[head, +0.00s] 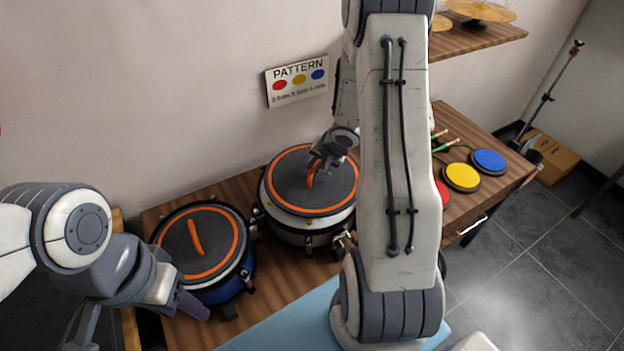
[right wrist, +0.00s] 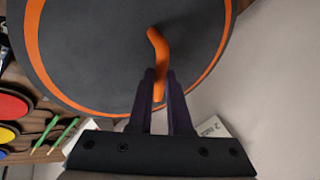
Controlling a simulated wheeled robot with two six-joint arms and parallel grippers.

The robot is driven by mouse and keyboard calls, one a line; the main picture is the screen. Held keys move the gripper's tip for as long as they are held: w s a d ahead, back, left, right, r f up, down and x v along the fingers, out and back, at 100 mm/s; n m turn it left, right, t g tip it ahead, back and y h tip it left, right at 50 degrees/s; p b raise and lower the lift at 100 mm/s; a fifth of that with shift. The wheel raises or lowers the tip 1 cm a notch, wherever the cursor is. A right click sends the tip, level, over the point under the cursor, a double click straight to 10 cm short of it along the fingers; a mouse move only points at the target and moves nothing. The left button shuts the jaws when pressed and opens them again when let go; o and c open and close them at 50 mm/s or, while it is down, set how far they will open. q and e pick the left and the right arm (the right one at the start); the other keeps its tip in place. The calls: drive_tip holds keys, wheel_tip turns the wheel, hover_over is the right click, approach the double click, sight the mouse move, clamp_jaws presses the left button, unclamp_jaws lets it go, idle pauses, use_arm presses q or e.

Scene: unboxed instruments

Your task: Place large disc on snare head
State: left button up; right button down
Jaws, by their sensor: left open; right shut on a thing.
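A large dark grey disc (head: 285,190) with an orange ring and an orange handle lies over the top of a white-sided drum (head: 290,233), covering its head. Whether it touches the head or hovers just above cannot be told. My right gripper (head: 313,172) is shut on the disc's orange handle; in the right wrist view the fingers (right wrist: 160,80) clasp the bent handle (right wrist: 157,46). A second dark disc (head: 215,225) with an orange ring and handle covers a blue drum (head: 238,275) on the left. My left gripper (head: 196,309) is open and empty, beside the blue drum's front.
Red (head: 443,193), yellow (head: 462,177) and blue (head: 489,161) pads and green sticks (head: 446,146) lie at the right on the wooden table (head: 470,125). A pattern sign (head: 298,81) hangs on the wall behind. Cymbals (head: 482,10) sit on a shelf at upper right.

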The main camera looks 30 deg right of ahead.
drive_tip(key=shift+w+a+f, duration=0.25)
drive_tip(key=shift+w+f, duration=0.2)
drive_tip(key=shift+w, duration=0.15)
wheel_tip(320, 180, down, 4)
drive_tip(key=b, duration=0.2)
drive_tip(key=shift+r+b, duration=0.15)
drive_tip(key=shift+b, duration=0.25)
drive_tip(key=c, duration=0.8)
unclamp_jaws()
drive_tip(key=shift+c, duration=0.2)
